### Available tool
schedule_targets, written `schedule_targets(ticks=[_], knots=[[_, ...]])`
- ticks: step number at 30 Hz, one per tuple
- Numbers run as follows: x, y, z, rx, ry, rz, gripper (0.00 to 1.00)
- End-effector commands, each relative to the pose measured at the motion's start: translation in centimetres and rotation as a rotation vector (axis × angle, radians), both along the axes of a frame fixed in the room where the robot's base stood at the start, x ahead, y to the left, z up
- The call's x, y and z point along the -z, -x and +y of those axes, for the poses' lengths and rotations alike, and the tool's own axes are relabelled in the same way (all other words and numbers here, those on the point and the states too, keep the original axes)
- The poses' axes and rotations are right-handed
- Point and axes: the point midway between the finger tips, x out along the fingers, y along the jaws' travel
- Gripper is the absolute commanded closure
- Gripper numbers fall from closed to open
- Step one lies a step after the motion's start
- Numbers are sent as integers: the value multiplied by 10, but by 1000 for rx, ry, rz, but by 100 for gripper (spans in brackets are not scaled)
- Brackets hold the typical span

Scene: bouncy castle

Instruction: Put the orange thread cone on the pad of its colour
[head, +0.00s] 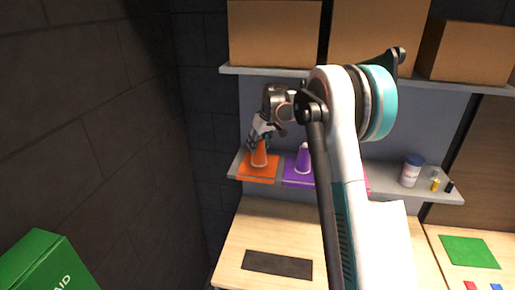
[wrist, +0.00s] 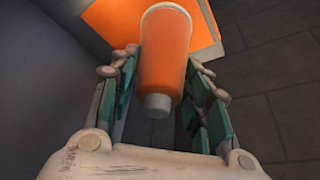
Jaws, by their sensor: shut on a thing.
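The orange thread cone (head: 259,155) stands upright at the orange pad (head: 259,177), at the left end of the lower shelf. In the wrist view the cone (wrist: 165,55) points its narrow pale tip toward my palm, with the orange pad (wrist: 113,22) behind its wide end. My gripper (head: 261,140) reaches down over the cone from above. In the wrist view my gripper (wrist: 165,75) has its fingers on both sides of the cone, shut on it. Whether the cone's base touches the pad is hard to tell.
A purple cone (head: 303,160) stands on a purple pad (head: 298,177) just right of the orange one. A pink pad is mostly hidden behind my arm. A jar (head: 411,171) and small bottles stand farther right. The upper shelf (head: 275,73) with boxes hangs above.

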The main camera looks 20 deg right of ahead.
Motion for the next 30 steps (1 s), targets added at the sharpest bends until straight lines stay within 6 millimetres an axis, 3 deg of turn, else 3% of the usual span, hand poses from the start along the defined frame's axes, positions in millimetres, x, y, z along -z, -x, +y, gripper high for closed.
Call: schedule_targets(ticks=[7, 15, 25, 26, 28, 30], knots=[[5, -11, 2, 0, 0, 0, 87], [34, -10, 2, 0, 0, 0, 87], [39, -10, 2, 0, 0, 0, 87], [39, -10, 2, 0, 0, 0, 52], [38, -10, 2, 0, 0, 0, 36], [38, -10, 2, 0, 0, 0, 36]])
